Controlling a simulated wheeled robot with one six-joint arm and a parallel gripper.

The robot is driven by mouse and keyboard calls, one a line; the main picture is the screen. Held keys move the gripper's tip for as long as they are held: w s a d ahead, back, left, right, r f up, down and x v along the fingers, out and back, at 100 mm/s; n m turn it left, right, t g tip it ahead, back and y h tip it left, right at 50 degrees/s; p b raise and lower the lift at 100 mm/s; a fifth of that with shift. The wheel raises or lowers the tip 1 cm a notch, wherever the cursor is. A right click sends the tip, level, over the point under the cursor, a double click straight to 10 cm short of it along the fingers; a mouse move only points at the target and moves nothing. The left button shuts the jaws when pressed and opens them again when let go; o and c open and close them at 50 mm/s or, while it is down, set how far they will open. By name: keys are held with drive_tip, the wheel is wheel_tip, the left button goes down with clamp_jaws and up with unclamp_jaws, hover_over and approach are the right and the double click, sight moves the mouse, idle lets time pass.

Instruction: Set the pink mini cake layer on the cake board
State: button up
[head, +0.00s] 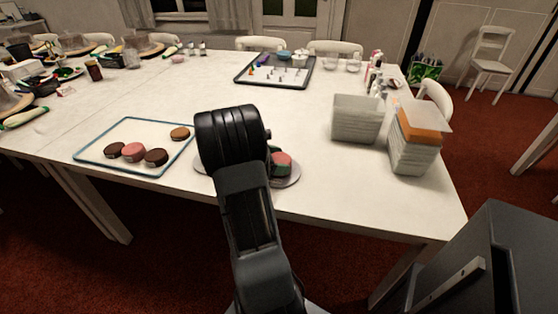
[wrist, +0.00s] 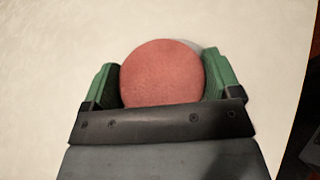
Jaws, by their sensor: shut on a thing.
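A pink mini cake layer (wrist: 162,74) sits between the green fingers of my gripper (wrist: 163,76), which is shut on it. The layer (head: 283,157) also shows in the head view at the right of my arm, over a round grey board or turntable (head: 290,181). My arm hides the middle of that round surface and most of my gripper (head: 277,158). In the wrist view a pale grey sliver (wrist: 207,47) shows behind the layer. I cannot tell whether the layer touches the surface below.
A blue-rimmed tray (head: 110,134) on the left holds another pink layer (head: 134,152), brown layers (head: 157,157) and a tan one (head: 180,134). A pale bin (head: 357,120) and a stack of containers (head: 412,145) stand at the right. The table's middle is clear.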

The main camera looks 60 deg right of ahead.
drive_tip(key=shift+f, duration=0.2)
drive_tip(key=o, duration=0.8)
drive_tip(key=shift+c, duration=0.2)
drive_tip(key=shift+r, duration=0.15)
drive_tip(key=shift+w+r, duration=0.1)
drive_tip(key=shift+r, duration=0.1)
drive_tip(key=p+v, duration=0.2)
drive_tip(key=v, duration=1)
drive_tip(key=s+a+m+t+y, duration=0.1)
drive_tip(key=a+m+t+y, duration=0.2)
drive_tip(key=a, duration=0.7)
drive_tip(key=s+a+m+t+y, duration=0.2)
drive_tip(key=a+t, duration=0.3)
drive_tip(key=a, duration=0.5)
drive_tip(key=s+a+r+m+t+y, duration=0.1)
drive_tip(key=a+m+t+y, duration=0.3)
drive_tip(key=a, duration=0.6)
drive_tip(key=shift+s+m+y, duration=0.3)
drive_tip(key=shift+s+y, duration=0.05)
drive_tip(key=shift+y, duration=0.05)
